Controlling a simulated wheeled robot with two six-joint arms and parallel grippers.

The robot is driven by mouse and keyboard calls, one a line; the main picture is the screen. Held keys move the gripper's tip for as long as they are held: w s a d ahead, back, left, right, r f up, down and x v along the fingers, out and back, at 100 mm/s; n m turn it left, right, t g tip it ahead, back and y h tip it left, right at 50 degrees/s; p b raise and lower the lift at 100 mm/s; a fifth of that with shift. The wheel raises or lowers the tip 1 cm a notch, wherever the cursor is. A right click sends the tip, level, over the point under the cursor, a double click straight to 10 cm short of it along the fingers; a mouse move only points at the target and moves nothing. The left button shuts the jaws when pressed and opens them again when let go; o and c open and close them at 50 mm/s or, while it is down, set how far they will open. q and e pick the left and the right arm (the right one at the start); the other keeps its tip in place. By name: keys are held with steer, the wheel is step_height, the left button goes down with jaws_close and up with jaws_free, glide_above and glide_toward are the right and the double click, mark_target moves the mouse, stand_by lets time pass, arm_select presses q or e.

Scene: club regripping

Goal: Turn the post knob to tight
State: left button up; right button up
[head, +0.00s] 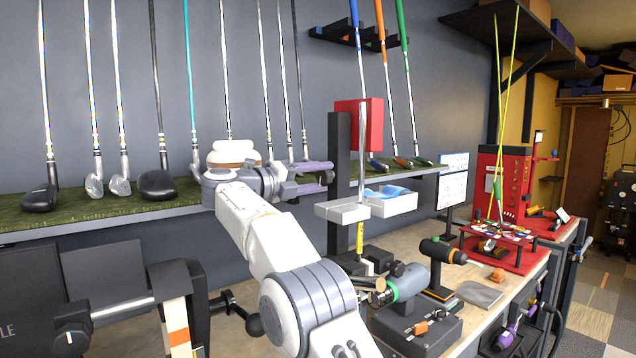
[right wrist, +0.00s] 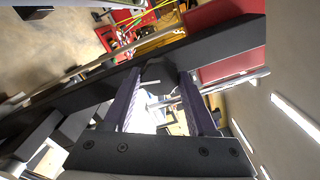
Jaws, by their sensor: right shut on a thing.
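My right gripper (head: 327,176) reaches to the post's left side at about mid height. In the right wrist view its two purple fingers close on a dark, rounded knob (right wrist: 159,72) in front of the dark post. The gripper is shut on this knob. In the head view the fingers hide the knob, and no tight or loose marking can be read. My left gripper is not in view.
A shelf with a green mat (head: 80,217) carries several golf clubs close to my right arm. A white tray (head: 343,211) sits just below the gripper. The bench (head: 425,240) holds a motor-like tool (head: 404,282) and a red stand (head: 513,185).

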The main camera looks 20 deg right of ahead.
steer(key=shift+f+m, duration=0.15)
steer(key=shift+m, duration=0.95)
steer(key=shift+b, duration=0.3)
steer(key=o, duration=1.4)
steer(key=shift+c, duration=0.2)
steer(key=shift+a, duration=0.15)
steer(key=p+v, duration=0.1)
steer(key=v, duration=0.9)
steer(key=shift+a, duration=0.15)
steer(key=shift+s, duration=0.1)
